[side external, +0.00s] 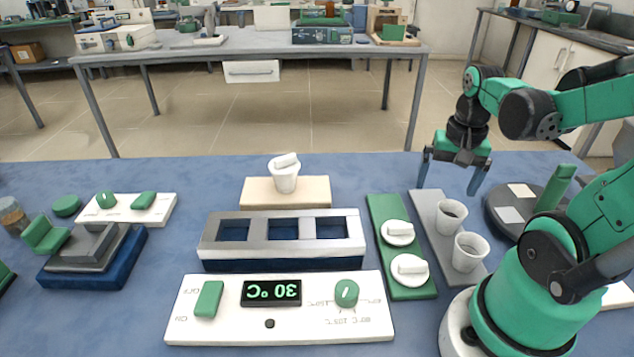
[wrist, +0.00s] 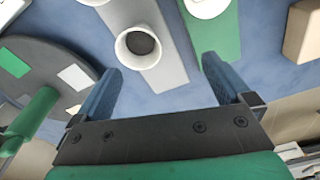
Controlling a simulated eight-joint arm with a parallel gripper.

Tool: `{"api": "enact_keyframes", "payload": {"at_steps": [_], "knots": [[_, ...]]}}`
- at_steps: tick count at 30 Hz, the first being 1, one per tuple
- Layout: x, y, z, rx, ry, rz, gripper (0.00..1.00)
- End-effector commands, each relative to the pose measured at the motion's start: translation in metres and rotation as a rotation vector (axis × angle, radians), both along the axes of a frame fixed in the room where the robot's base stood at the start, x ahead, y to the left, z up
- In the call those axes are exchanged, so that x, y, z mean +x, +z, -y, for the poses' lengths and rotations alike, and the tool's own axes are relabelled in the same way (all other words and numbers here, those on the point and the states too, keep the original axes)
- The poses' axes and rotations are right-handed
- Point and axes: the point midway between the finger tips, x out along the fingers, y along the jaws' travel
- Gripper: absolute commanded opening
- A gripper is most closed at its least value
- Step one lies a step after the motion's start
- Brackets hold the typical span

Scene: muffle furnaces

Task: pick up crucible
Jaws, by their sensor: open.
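Two open white crucibles stand upright on a grey strip; the farther crucible (side external: 452,217) is nearest my gripper, and the nearer crucible (side external: 470,252) stands in front of it. A third white crucible (side external: 285,178), with a lid on top, stands on a beige block (side external: 257,192). My gripper (side external: 446,190) is open and empty, fingers pointing down, above the far end of the grey strip (side external: 426,203). In the wrist view my gripper (wrist: 162,66) shows its fingers spread, with one crucible (wrist: 139,60) ahead of the gap, apart from both fingers.
A green strip (side external: 385,208) with two white lids (side external: 397,233) lies left of the grey strip. A dark round disc (side external: 500,222) with a green handle is to the right. A metal-topped block (side external: 348,236) with three square wells and a control panel (side external: 235,331) stand further left.

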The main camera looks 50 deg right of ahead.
Motion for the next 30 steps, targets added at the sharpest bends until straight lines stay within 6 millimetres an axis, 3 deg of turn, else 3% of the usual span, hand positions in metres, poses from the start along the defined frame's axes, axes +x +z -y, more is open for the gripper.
{"api": "enact_keyframes", "payload": {"at_steps": [3,6,21,30], "knots": [[-0.016,-0.004,0.010,0.043,-0.116,-0.042,0.97],[-0.020,-0.008,0.011,0.054,-0.144,-0.053,0.97],[-0.019,-0.051,0.012,0.052,-0.139,-0.051,0.97],[-0.019,-0.061,0.011,0.052,-0.138,-0.051,0.97]]}}
